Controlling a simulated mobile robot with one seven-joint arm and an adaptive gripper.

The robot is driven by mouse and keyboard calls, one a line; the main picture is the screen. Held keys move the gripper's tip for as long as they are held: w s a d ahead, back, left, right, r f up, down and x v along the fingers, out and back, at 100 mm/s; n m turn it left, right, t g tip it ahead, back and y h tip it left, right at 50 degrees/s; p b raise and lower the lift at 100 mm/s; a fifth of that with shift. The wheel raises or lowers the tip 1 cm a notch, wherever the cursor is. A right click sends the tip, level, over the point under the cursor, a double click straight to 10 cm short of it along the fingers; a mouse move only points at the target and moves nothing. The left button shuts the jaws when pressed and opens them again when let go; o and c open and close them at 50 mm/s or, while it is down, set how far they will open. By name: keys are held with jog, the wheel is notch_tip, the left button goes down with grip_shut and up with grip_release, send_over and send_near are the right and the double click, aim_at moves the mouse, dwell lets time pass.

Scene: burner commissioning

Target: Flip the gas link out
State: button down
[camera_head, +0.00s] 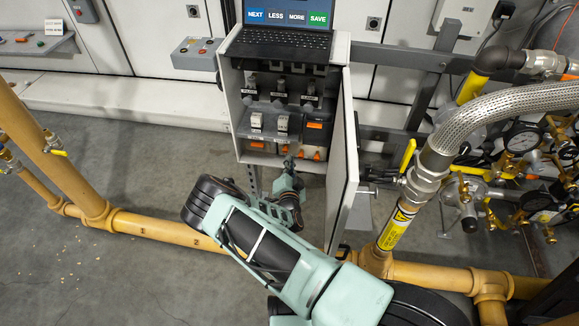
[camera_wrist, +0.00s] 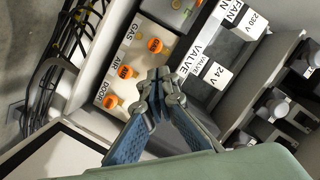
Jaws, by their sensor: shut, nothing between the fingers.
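The gas link is an orange piece (camera_wrist: 155,45) beside the GAS label on a pale panel in the wrist view. Similar orange links stand in a row with it: the air link (camera_wrist: 125,72) and the door link (camera_wrist: 109,102). My gripper (camera_wrist: 158,78) is shut and empty. Its tips show just below the gas link in the picture; I cannot tell whether they touch it. In the head view my gripper (camera_head: 289,164) is at the lower part of the open cabinet (camera_head: 232,103), and partly covers the row of links.
The cabinet door (camera_head: 345,165) stands open right of my gripper. Relays labelled VALVE 24 V (camera_wrist: 214,72) and FAN 230 V sit beside the links. Black and yellow cables (camera_wrist: 75,45) run at the left in the wrist view. A yellow pipe (camera_head: 160,229) crosses the floor.

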aim_at(285, 149)
jog(key=w, duration=0.2)
jog(key=w+b, duration=0.1)
jog(key=w, duration=0.1)
jog(key=w+f, duration=0.1)
jog(key=w, duration=0.1)
jog(key=shift+b, duration=0.35)
notch_tip(285, 149, down, 3)
jog(key=shift+b, duration=1.05)
jog(key=shift+r, duration=0.1)
jog(key=shift+s, duration=0.15)
